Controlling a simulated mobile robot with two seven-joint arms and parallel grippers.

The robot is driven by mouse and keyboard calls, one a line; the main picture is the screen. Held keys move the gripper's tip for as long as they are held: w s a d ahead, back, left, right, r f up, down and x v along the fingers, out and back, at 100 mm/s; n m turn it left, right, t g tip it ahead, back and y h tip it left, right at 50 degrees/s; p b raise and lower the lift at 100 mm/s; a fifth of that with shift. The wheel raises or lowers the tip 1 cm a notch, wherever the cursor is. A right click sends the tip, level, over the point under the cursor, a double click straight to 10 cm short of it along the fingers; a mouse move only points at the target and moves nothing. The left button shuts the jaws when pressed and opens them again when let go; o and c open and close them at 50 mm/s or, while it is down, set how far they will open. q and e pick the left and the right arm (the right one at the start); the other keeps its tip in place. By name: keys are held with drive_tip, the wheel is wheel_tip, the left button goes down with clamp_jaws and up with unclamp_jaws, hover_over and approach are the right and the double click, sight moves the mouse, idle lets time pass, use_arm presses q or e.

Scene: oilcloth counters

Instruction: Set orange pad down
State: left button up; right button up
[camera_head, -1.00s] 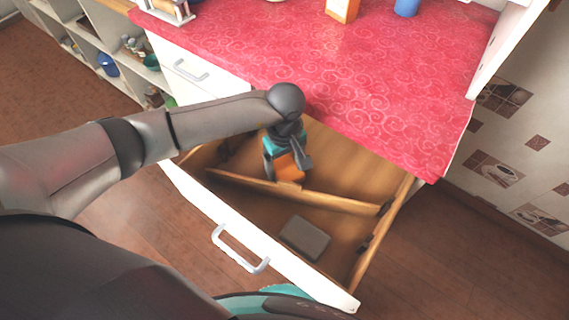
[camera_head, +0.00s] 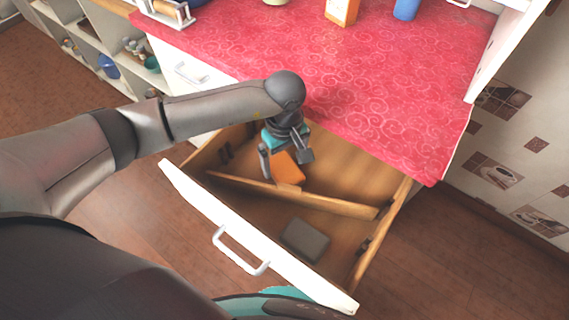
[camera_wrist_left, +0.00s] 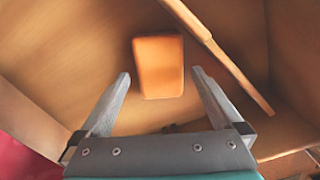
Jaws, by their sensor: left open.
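The orange pad (camera_head: 287,168) lies in the rear compartment of the open drawer, behind the wooden divider, in the head view. It also shows in the left wrist view (camera_wrist_left: 158,66), flat on the drawer floor beyond my fingertips. My left gripper (camera_head: 285,160) is over that compartment, pointing down. In the left wrist view its two fingers (camera_wrist_left: 160,78) are spread wide with nothing between them, and the pad appears apart from both. My right gripper is not in view.
The drawer (camera_head: 262,238) is pulled out, with a white front and handle. A wooden divider (camera_head: 330,201) crosses it. A dark grey pad (camera_head: 305,240) lies in the front compartment. The red counter (camera_head: 330,75) overhangs the rear.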

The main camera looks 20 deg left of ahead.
sight(285, 168)
use_arm(q)
wheel_tip(285, 168, up, 9)
drive_tip(key=shift+p, duration=0.45)
drive_tip(key=shift+f, duration=0.1)
